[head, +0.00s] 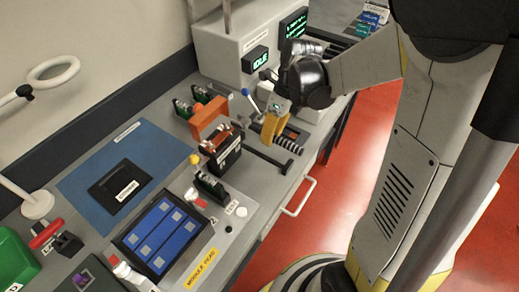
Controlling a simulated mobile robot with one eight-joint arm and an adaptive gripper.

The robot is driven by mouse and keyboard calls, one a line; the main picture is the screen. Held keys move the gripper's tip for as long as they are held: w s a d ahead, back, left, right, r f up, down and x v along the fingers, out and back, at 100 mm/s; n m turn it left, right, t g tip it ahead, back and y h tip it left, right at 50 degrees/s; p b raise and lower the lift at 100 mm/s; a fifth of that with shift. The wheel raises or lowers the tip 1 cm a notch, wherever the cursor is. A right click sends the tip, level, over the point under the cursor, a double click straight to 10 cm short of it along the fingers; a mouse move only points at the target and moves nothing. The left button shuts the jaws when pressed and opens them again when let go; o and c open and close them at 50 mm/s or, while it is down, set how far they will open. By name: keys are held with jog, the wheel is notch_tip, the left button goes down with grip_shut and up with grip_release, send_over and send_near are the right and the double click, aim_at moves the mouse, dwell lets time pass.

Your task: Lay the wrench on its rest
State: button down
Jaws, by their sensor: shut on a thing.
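My gripper (271,130), with yellow fingers, is at the right part of the bench top. It is shut on the wrench, whose dark ribbed handle (289,145) sticks out to the right of the fingers. The wrench's head is hard to make out behind the fingers. A low dark bar (267,157) with a short crosspiece is on the bench just in front of the wrench and looks like the rest. The handle appears close above it, but I cannot tell whether they touch.
A grey cabinet with an IDLE display (255,60) stands at the back. A blue mat (82,186) lies farther left.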

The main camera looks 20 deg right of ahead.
jog(key=shift+w+a+f+b, duration=0.2)
jog(key=shift+w+a+f, duration=0.25)
jog(key=shift+a, duration=0.15)
jog(key=shift+w+a+f+b, duration=0.15)
jog(key=shift+w+a+f, duration=0.25)
jog(key=shift+a, duration=0.15)
jog(key=shift+d+b+x, duration=0.25)
jog(key=shift+b+x, duration=0.2)
jog(key=shift+x, duration=0.5)
jog(key=shift+d+b+x, duration=0.2)
jog(key=shift+b+x, duration=0.25)
jog(key=shift+x, duration=0.5)
jog(key=shift+f, duration=0.1)
jog(key=shift+f, duration=0.15)
jog(key=c, duration=1.4)
grip_release()
jog(key=shift+o, duration=0.2)
